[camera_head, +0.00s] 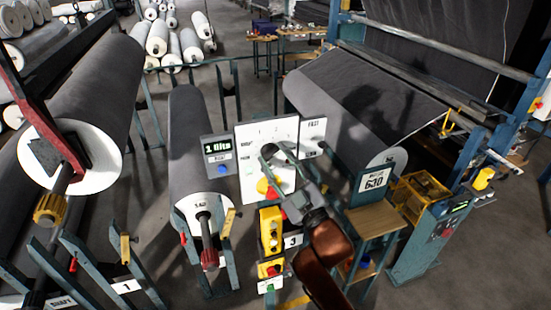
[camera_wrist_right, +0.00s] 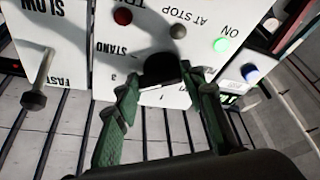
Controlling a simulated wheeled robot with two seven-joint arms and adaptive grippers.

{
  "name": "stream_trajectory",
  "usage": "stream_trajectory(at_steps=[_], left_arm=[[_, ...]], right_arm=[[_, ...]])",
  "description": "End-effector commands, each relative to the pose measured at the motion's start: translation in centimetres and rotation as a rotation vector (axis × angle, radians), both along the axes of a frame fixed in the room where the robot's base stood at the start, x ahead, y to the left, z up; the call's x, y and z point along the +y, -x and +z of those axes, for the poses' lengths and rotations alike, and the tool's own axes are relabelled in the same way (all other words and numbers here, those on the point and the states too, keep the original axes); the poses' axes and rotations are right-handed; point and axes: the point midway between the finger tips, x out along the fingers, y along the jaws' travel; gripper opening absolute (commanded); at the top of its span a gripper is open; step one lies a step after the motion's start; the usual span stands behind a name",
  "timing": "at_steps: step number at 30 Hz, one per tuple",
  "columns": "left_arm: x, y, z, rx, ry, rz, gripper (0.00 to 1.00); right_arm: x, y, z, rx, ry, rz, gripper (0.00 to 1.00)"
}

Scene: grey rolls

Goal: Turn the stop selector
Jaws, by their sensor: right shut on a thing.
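The stop selector is a black knob (camera_wrist_right: 160,68) on a white panel (camera_wrist_right: 140,30) with upside-down lettering such as "AT STOP" and "STAND". In the head view the white panel (camera_head: 252,137) stands in the middle, with the dark knob (camera_head: 268,150) on its face. My right gripper (camera_wrist_right: 164,84) has its green fingers on either side of the knob and is shut on it. In the head view my right gripper (camera_head: 279,160) reaches the panel from the lower right and covers part of it. The knob's exact pointer direction is hidden. My left gripper is not in view.
A red lamp (camera_wrist_right: 123,16), a grey one (camera_wrist_right: 178,31) and a lit green one (camera_wrist_right: 221,45) sit near the knob. A lever (camera_wrist_right: 38,85) marked slow and fast stands beside it. Grey rolls (camera_head: 190,140) flank the panel; a wooden table (camera_head: 375,222) is right of my arm.

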Motion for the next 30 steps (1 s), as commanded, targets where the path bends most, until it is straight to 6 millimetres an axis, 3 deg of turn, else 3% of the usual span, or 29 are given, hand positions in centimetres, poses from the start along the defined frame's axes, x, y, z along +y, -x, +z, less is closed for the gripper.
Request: stream_trajectory(at_steps=[20, 21, 28, 30], left_arm=[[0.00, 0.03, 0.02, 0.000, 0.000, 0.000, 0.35], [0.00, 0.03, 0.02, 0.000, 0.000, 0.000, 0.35], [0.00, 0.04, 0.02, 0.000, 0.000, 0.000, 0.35], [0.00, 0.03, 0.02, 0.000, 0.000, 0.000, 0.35]], right_arm=[[0.05, -0.08, -0.25, 0.023, -0.057, -0.001, 0.13], [0.06, -0.07, -0.24, 0.023, -0.057, -0.001, 0.39], [0.05, -0.03, -0.15, 0.021, -0.058, -0.001, 0.55], [0.05, -0.02, -0.12, 0.020, -0.058, 0.000, 0.55]])
